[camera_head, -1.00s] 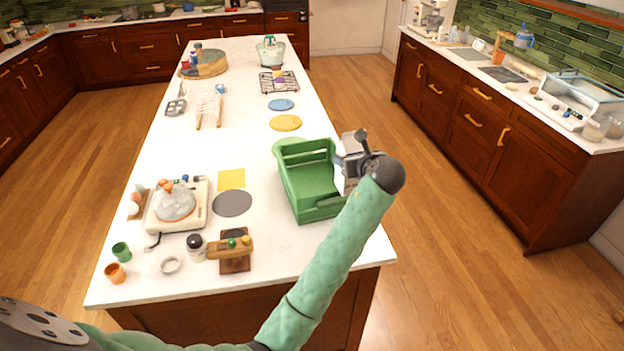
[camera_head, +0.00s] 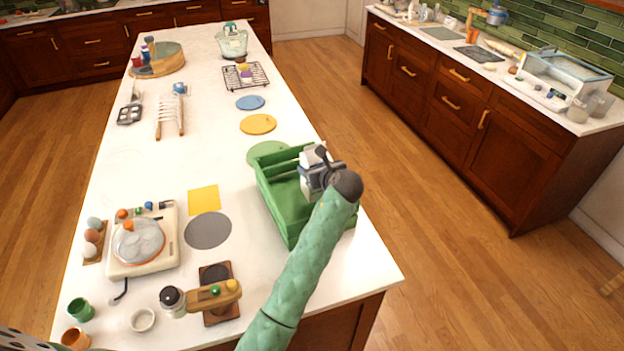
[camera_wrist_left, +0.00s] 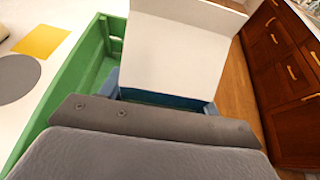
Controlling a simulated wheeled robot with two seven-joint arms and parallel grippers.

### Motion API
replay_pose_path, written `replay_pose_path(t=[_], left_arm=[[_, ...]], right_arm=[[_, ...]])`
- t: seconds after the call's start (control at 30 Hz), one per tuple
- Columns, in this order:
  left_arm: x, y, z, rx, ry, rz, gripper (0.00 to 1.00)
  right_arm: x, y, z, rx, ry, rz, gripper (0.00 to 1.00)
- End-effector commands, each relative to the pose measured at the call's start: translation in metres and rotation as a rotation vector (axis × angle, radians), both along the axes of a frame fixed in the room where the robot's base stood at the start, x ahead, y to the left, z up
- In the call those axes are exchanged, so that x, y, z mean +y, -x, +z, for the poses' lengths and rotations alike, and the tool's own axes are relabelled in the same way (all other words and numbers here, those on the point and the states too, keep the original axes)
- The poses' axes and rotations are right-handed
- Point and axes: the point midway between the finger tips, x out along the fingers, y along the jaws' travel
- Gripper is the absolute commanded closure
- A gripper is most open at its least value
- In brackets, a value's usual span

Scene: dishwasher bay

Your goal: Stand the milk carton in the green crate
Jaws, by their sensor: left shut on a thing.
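The green crate (camera_head: 277,208) stands on the white island top near its right edge; its wall also shows in the left wrist view (camera_wrist_left: 62,85). My left gripper (camera_head: 320,172) is over the right part of the crate, shut on the milk carton (camera_head: 308,181). In the left wrist view the carton is a large white face (camera_wrist_left: 178,50) with blue below it, just beyond the grey finger (camera_wrist_left: 155,120). The arm and gripper hide much of the carton. I cannot tell whether its base touches the crate floor. My right gripper is not in view.
A green disc (camera_head: 262,153) lies behind the crate. A grey disc (camera_head: 208,231) and a yellow square (camera_head: 204,200) lie to its left. A brown stand with a wooden handle (camera_head: 214,296) is near the front. The island's right edge is close to the crate.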

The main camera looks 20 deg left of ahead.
Motion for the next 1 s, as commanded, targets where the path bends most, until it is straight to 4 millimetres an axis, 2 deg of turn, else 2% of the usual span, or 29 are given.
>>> replay_pose_path(t=[0.03, 0.33, 0.6, 0.97, 1.0], left_arm=[[0.0, 0.0, -0.002, -0.001, 0.0, -0.001, 0.88], [0.0, 0.0, -0.02, -0.001, -0.001, 0.0, 0.88], [0.0, 0.0, -0.049, -0.002, -0.001, 0.0, 0.88], [0.0, 0.0, -0.053, -0.003, -0.001, 0.0, 0.88], [0.0, 0.0, -0.055, -0.001, -0.001, 0.0, 0.32]], right_arm=[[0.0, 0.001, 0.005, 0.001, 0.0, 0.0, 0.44], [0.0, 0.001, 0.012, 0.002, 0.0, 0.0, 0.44], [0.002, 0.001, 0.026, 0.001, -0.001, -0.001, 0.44], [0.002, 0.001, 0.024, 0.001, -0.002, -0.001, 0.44], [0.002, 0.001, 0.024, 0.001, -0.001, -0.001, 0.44]])
